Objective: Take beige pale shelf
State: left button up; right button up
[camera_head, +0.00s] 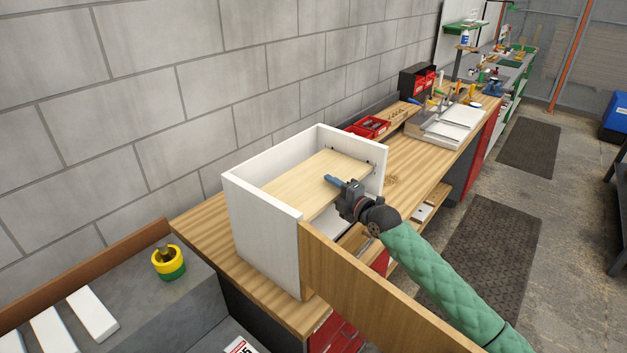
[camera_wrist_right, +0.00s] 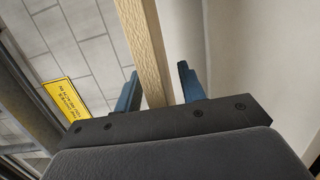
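The beige pale shelf (camera_head: 300,182) lies flat inside a white open-fronted cabinet (camera_head: 264,235) on the workbench. My right gripper (camera_head: 333,181) reaches into the cabinet at the shelf's near right edge. In the right wrist view, the shelf's edge (camera_wrist_right: 148,50) runs between the two blue fingers of my right gripper (camera_wrist_right: 159,80). A gap shows between the shelf and the right-hand finger; the left-hand finger is close to the shelf, and contact is hard to tell. My left gripper is not in view.
A brown wooden panel (camera_head: 365,290) stands out from the cabinet's front corner, beside my right arm. Red bins (camera_head: 368,127) and a white tray (camera_head: 445,130) are farther along the bench.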

grip_shut()
jog(key=shift+r, duration=0.1)
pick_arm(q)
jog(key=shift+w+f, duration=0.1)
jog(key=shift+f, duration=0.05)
pick_arm(e)
jog(key=shift+r, duration=0.1)
